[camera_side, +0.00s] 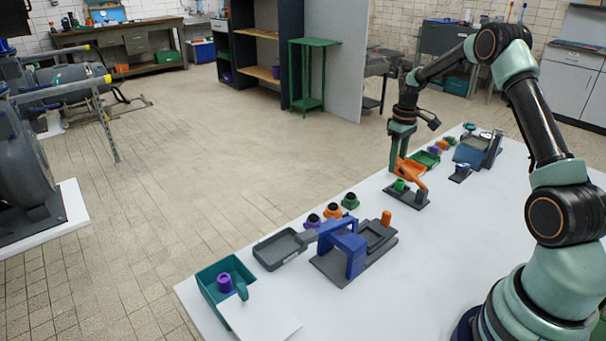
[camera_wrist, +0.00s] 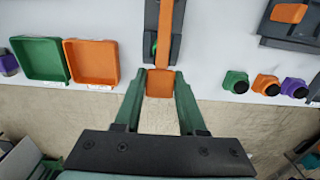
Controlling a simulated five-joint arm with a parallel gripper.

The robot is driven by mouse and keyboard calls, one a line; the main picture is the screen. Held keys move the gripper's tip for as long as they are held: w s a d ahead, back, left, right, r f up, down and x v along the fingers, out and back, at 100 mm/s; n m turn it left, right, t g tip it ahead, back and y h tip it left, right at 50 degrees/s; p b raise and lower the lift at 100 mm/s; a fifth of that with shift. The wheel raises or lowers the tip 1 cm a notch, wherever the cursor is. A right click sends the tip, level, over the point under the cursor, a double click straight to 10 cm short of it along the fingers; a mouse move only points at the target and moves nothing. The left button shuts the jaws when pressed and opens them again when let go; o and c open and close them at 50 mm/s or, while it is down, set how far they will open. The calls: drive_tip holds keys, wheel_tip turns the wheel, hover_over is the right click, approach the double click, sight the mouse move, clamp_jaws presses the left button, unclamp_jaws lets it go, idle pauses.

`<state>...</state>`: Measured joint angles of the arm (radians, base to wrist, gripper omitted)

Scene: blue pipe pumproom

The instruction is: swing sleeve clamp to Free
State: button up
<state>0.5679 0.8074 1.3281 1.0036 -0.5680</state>
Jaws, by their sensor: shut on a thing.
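The sleeve clamp has a dark base (camera_side: 407,199) with a small green piece (camera_side: 400,185) on it, in the middle of the side view. In the wrist view its orange lever (camera_wrist: 165,30) runs down from the top edge over the dark base (camera_wrist: 178,40) and ends in an orange block (camera_wrist: 160,85). My gripper (camera_wrist: 160,88) is shut on that block, with one green finger on each side. In the side view my gripper (camera_side: 396,163) reaches down at the far end of the clamp. I cannot read any Free marking.
An orange tray (camera_wrist: 90,78) and a green tray (camera_wrist: 40,75) stand left of the clamp in the wrist view. Several coloured knobs (camera_wrist: 236,80) line the table edge at right.

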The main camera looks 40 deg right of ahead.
sight(407, 169)
drive_tip(key=shift+s+r, duration=0.6)
drive_tip(key=shift+r, duration=0.15)
drive_tip(key=shift+s+r, duration=0.2)
drive_tip(key=shift+r, duration=0.1)
drive_tip(key=shift+s+r, duration=0.2)
drive_tip(key=shift+r, duration=0.05)
drive_tip(key=shift+s, duration=0.1)
drive_tip(key=shift+s+r, duration=0.4)
drive_tip(key=shift+s, duration=0.2)
drive_tip(key=shift+s+r, duration=0.5)
drive_tip(key=shift+s, duration=0.2)
idle(0.4)
drive_tip(key=o, duration=1.5)
drive_tip(key=shift+c, duration=0.2)
